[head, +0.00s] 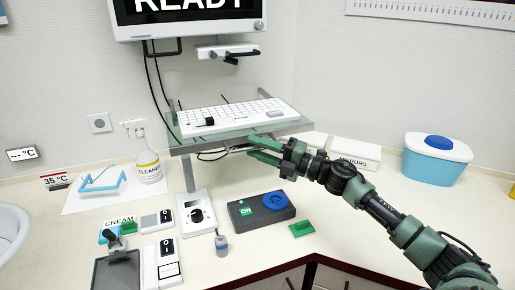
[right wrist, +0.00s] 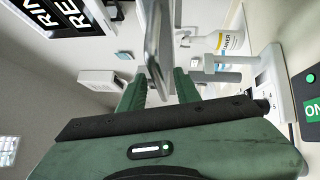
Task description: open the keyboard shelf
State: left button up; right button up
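The keyboard shelf (head: 180,150) is a grey-framed glass shelf on a post above the counter. A white keyboard (head: 240,116) lies on it. My right gripper (head: 262,149) is at the shelf's front edge, right of its middle, with its green fingers apart. In the right wrist view, the right gripper (right wrist: 160,88) shows a gap between its fingers. A grey metal bar (right wrist: 157,45), apparently part of the shelf's front, reaches into that gap. I cannot tell whether a finger touches it. My left gripper is not in view.
A monitor (head: 188,14) hangs above the shelf. A cleaner bottle (head: 147,155) is left; a blue-white tub (head: 436,160) is right.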

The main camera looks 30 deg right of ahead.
jog(key=b+v, duration=0.2)
jog(key=v, duration=0.5)
jog(key=shift+s+d, duration=0.2)
jog(key=shift+s, duration=0.15)
dwell(0.4)
